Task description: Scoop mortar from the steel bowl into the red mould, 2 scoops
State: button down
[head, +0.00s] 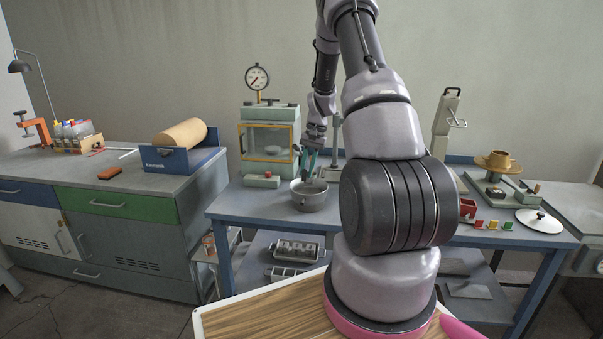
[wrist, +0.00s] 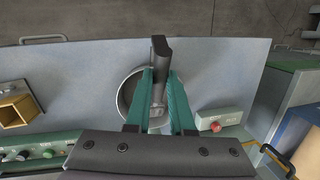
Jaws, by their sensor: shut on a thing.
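The steel bowl (head: 310,203) stands on the blue-framed bench, left of my arm. My gripper (head: 309,172) is over it, fingers pointing down. In the wrist view my gripper (wrist: 160,74) has its teal fingers closed on a scoop (wrist: 159,48) with a dark handle. The scoop's metal part shows between the fingers, over the bowl (wrist: 125,92); I cannot tell whether it touches the contents. The fingers and scoop hide much of the bowl's inside, and I cannot make out mortar. A red box (head: 467,208), apparently the red mould, is partly hidden behind my arm.
A control box with a red button (head: 262,180) stands close left of the bowl, before a yellow-framed cabinet (head: 268,141). Small coloured blocks (head: 492,225) and a white lid-like disc (head: 539,221) lie at right. Bare benchtop (head: 248,203) shows at front left.

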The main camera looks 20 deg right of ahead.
aim_at(306, 171)
jog(key=shift+s+a+r+t+h, duration=0.1)
jog(key=shift+s+a+t+h, duration=0.3)
jog(key=shift+t, duration=0.2)
jog(key=shift+s+a+r+t+h, duration=0.1)
jog(key=shift+s+a+t+h, duration=0.15)
jog(key=shift+s+t+h, duration=0.25)
jog(key=shift+s+a+t+h, duration=0.2)
jog(key=shift+s+t+h, duration=0.15)
jog(key=shift+t, duration=0.35)
